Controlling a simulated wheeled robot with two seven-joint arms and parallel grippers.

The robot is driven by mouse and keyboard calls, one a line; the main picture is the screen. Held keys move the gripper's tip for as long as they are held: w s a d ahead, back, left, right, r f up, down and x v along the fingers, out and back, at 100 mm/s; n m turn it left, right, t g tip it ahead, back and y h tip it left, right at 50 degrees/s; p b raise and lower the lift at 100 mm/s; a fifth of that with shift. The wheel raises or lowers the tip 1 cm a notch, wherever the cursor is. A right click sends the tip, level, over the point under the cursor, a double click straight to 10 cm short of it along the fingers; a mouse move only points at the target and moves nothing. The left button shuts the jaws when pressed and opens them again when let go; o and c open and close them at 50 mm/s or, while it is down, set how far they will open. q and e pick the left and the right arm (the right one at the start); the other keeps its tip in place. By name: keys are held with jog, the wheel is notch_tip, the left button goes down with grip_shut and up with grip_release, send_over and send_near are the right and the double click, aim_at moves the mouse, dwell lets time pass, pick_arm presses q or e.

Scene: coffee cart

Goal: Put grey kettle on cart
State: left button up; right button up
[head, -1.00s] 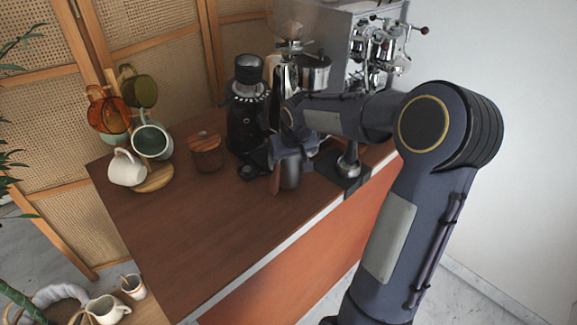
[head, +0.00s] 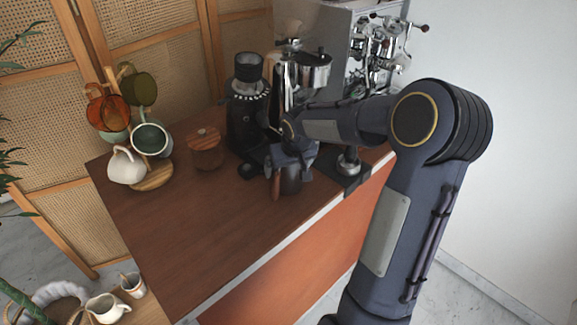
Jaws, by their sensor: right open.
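My right gripper (head: 291,160) points down over the far part of the brown cart top (head: 215,230). It is open. A small dark metallic vessel (head: 291,182) with a brown handle (head: 276,185) stands upright on the cart just under and between its fingers; this looks like the grey kettle, but the gripper hides its upper part. I cannot tell whether the fingers touch it. My left gripper is out of view.
A black grinder (head: 246,110) and a wooden-lidded jar (head: 206,149) stand left of the gripper. A mug tree holds cups, including a white mug (head: 126,166). A tamper (head: 348,162) and an espresso machine (head: 375,50) stand to the right. The cart's front left is clear.

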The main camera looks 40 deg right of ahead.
jog(key=v, duration=1.1)
jog(key=s+a+f+n+y, duration=0.1)
jog(key=s+a+f+y, duration=0.1)
jog(key=s+a, duration=0.7)
jog(key=s+a+f+n+t+y, duration=0.1)
jog(key=s+a+f+y, duration=0.1)
jog(key=s+a, duration=0.7)
jog(key=s+y, duration=0.1)
jog(key=s, duration=0.1)
jog(key=shift+s+a+f, duration=0.25)
jog(key=shift+s+a, duration=0.1)
jog(key=shift+s, duration=0.05)
